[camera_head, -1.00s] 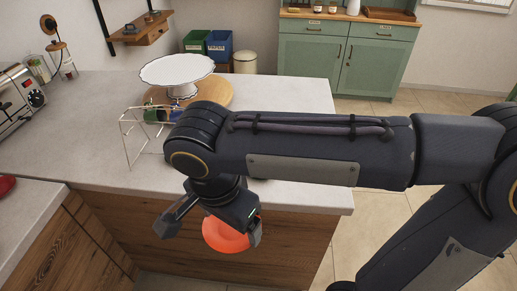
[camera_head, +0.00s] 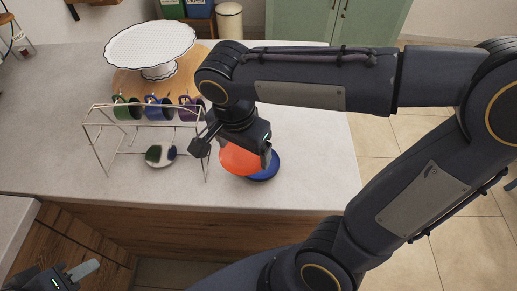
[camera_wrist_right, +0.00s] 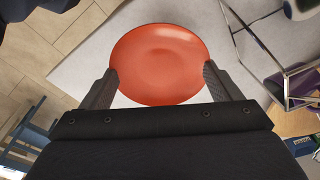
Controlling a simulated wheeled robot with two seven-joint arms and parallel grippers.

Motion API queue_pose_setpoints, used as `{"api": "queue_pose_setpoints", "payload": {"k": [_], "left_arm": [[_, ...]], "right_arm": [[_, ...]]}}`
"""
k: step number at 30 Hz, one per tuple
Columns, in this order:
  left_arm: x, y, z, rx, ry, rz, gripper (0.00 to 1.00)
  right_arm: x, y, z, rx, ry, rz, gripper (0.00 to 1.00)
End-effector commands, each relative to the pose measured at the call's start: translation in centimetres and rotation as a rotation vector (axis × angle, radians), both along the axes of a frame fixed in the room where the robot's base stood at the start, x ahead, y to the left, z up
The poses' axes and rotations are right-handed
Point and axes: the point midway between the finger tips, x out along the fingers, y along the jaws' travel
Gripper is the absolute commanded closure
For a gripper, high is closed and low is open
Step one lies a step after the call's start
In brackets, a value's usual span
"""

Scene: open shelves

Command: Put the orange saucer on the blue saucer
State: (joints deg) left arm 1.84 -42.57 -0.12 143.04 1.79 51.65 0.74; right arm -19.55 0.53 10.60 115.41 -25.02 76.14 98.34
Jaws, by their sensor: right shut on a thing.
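The orange saucer (camera_head: 236,158) is held between the fingers of my right gripper (camera_head: 237,153). In the right wrist view the orange saucer (camera_wrist_right: 160,55) sits across both fingers of the right gripper (camera_wrist_right: 160,76). The blue saucer (camera_head: 263,168) lies on the counter, partly hidden under the orange one and the gripper. The orange saucer appears above it and slightly to the left; I cannot tell the gap. The blue saucer is hidden in the wrist view. My left gripper (camera_head: 66,279) is partly in view at the lower left, away from both saucers; its opening is unclear.
A wire rack (camera_head: 98,150) with several mugs stands left of the saucers, close to the right gripper. Behind are a round wooden board (camera_head: 128,84) and a white cake stand (camera_head: 150,42). Counter to the right is clear.

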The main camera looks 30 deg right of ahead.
Motion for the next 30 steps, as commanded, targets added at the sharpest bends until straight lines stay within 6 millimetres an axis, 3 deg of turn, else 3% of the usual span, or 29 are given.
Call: {"api": "queue_pose_setpoints", "payload": {"k": [2, 9, 16, 22, 30], "left_arm": [[0.0, 0.0, 0.5, 0.000, 0.000, 0.000, 0.64], [0.0, 0.0, 0.6, 0.000, 0.000, 0.000, 0.64], [0.0, 0.0, 0.7, 0.000, 0.000, 0.000, 0.64], [0.0, 0.0, 0.5, 0.000, 0.000, 0.000, 0.64], [0.0, 0.0, 0.5, 0.000, 0.000, 0.000, 0.64]], "right_arm": [[0.9, -1.8, -0.8, -0.001, 0.004, -0.008, 0.40], [2.5, -4.4, -4.9, -0.001, 0.004, 0.000, 0.40], [3.2, -5.5, -6.5, -0.001, 0.004, 0.000, 0.40], [3.3, -5.6, -9.3, -0.001, 0.002, 0.003, 0.40], [3.3, -5.5, -9.7, 0.000, 0.000, 0.001, 0.40]]}}
